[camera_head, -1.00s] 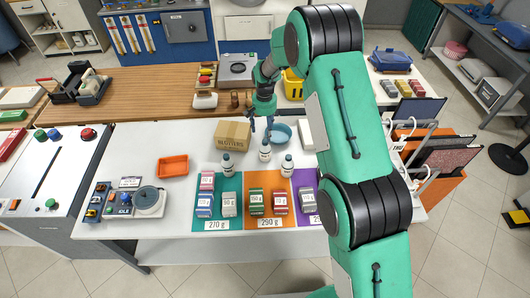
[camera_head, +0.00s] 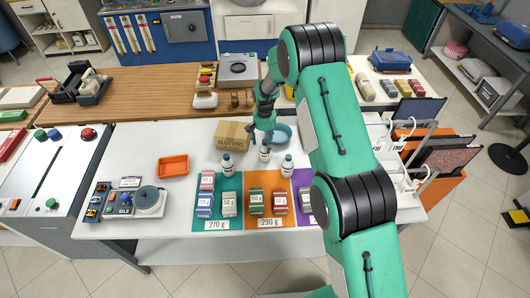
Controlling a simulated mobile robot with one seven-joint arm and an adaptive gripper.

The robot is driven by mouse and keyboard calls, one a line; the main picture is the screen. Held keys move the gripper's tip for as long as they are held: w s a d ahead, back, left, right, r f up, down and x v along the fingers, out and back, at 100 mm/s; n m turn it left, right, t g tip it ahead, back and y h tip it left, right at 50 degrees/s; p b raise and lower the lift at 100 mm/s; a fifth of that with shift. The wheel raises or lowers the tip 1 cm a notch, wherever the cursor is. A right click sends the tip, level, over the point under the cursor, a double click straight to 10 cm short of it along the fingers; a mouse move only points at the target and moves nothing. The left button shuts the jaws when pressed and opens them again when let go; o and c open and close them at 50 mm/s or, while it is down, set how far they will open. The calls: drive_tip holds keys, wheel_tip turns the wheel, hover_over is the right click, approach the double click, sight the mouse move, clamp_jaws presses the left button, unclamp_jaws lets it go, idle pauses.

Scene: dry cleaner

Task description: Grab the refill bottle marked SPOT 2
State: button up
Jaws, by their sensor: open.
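Three small white bottles with dark bands stand on the white table: a left bottle (camera_head: 228,164), a middle bottle (camera_head: 265,152) and a right bottle (camera_head: 287,165). Their markings are too small to read, so I cannot tell which is SPOT 2. The middle one stands slightly farther back. My gripper (camera_head: 266,138) is open, pointing down at the top of the middle bottle. I cannot tell whether its fingers are around the bottle's neck or just behind it.
A cardboard box (camera_head: 231,134) stands left of my gripper, and a blue bowl (camera_head: 282,133) lies close on its right. In front are coloured mats with several small packs (camera_head: 256,200). An orange tray (camera_head: 173,166) is at left. My arm hides part of the table's right side.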

sight(265, 149)
drive_tip(key=shift+f, duration=0.1)
drive_tip(key=shift+s+d+f, duration=0.1)
drive_tip(key=shift+f, duration=2.4)
drive_tip(key=c, duration=1.4)
drive_tip(key=shift+c, duration=0.2)
drive_tip(key=shift+r, duration=0.1)
